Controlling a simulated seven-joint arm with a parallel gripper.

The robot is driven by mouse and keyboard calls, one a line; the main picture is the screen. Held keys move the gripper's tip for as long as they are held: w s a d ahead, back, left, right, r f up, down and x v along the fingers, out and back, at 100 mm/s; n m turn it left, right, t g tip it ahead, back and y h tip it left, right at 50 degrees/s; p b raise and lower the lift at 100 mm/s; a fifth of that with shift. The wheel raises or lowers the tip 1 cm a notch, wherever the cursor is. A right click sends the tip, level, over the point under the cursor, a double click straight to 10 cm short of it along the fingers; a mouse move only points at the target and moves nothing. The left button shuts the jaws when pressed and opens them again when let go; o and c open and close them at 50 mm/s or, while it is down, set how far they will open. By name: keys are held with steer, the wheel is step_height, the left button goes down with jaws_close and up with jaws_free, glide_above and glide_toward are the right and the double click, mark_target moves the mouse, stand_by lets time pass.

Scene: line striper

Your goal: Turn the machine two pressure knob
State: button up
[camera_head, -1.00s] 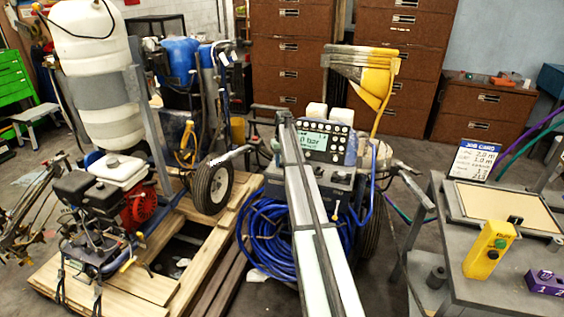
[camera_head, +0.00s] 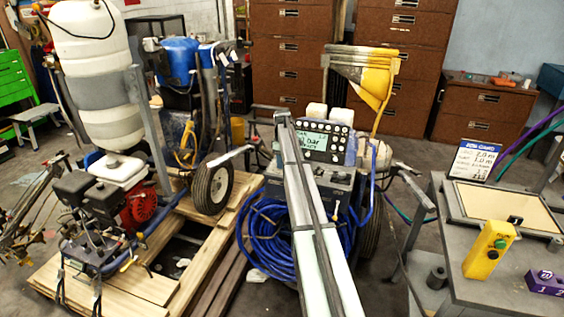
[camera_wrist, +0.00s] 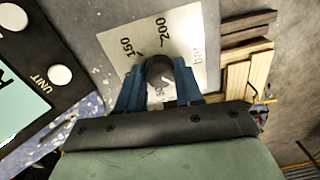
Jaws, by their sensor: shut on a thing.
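The pressure knob (camera_wrist: 160,69) is a dark round knob in the wrist view, on a pale dial plate (camera_wrist: 190,40) marked 150, 200 and bar. My gripper (camera_wrist: 158,72) has its blue fingers shut on the knob, one on each side. The knob's pointer is hard to make out. In the head view, the central line striper (camera_head: 330,185) has a panel with a lit display (camera_head: 321,143) that shows "bar"; its number is partly covered. My arm crosses in front of it, and the gripper and knob are hidden there.
A dark panel with white buttons (camera_wrist: 60,75) lies left of the dial in the wrist view. A coiled blue hose (camera_head: 268,240) hangs on the striper. Another machine stands on a wooden pallet (camera_head: 150,285) at left. A grey table (camera_head: 440,225) at right holds a yellow control box (camera_head: 489,250).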

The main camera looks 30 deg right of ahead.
steer(key=shift+n, duration=0.6)
steer(key=o, duration=1)
steer(key=shift+o, duration=0.2)
steer(key=shift+r, duration=0.1)
step_height(320, 180, up, 14)
steer(key=shift+w, duration=0.15)
steer(key=shift+f, duration=0.2)
